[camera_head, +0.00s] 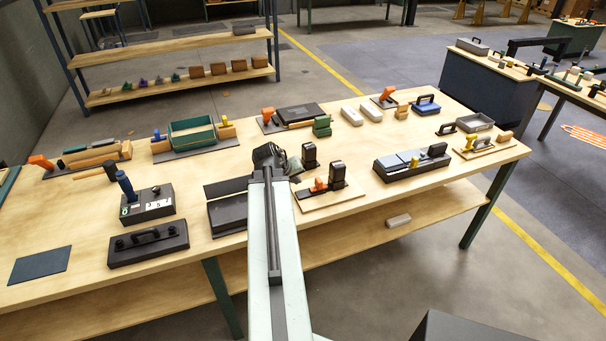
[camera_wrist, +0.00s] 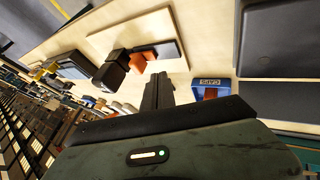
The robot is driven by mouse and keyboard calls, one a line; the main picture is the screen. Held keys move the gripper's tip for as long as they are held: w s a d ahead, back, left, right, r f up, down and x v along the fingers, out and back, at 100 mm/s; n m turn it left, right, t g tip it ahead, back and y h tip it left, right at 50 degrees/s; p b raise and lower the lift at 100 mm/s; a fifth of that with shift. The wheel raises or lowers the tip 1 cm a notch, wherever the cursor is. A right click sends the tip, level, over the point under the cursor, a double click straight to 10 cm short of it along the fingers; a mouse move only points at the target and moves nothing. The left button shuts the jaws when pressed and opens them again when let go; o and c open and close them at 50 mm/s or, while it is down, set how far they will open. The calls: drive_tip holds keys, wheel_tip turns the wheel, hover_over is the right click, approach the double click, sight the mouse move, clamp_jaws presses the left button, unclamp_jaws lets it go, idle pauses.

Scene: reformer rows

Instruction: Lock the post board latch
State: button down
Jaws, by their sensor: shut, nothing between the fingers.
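The post board is a light wooden board (camera_head: 345,198) near the front middle of the bench, right of my arm. It carries an orange latch piece (camera_head: 319,185) and an upright black post (camera_head: 337,173). In the wrist view the board (camera_wrist: 110,35) lies beyond my fingers, with the orange latch (camera_wrist: 145,57) beside the black post (camera_wrist: 112,70). My gripper (camera_wrist: 157,90) is shut and empty, apart from the latch. In the head view my gripper (camera_head: 282,160) is left of the board, partly hidden by my own arm. Whether the latch is locked cannot be told.
A dark case (camera_head: 228,212) lies left of my arm. A blue box marked CAPS (camera_wrist: 211,86) sits close to my fingers in the wrist view. A grey-topped dark unit (camera_head: 410,163) stands right of the board. Bare bench lies between them.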

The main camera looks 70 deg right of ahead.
drive_tip(key=p+v, duration=0.1)
drive_tip(key=v, duration=0.2)
drive_tip(key=shift+w+r, duration=0.1)
idle(0.3)
drive_tip(key=w+a+f+n+t+y, duration=0.15)
drive_tip(key=w+a+n+t, duration=0.35)
drive_tip(key=w+a, duration=2.15)
drive_tip(key=w+a+f+n+g+y, duration=0.1)
drive_tip(key=w+a+n, duration=0.15)
drive_tip(key=a, duration=0.75)
drive_tip(key=w+a+f+n+y, duration=0.15)
drive_tip(key=w+a, duration=0.25)
drive_tip(key=a, duration=0.6)
drive_tip(key=s+a+n+g+y, duration=0.1)
drive_tip(key=s+a, duration=0.1)
drive_tip(key=a, duration=0.4)
drive_tip(key=s+a+g+y, duration=0.2)
drive_tip(key=s+a, duration=0.1)
drive_tip(key=a, duration=0.4)
drive_tip(key=shift+s+f+n, duration=0.25)
drive_tip(key=shift+f+n, duration=0.15)
drive_tip(key=shift+f, duration=0.05)
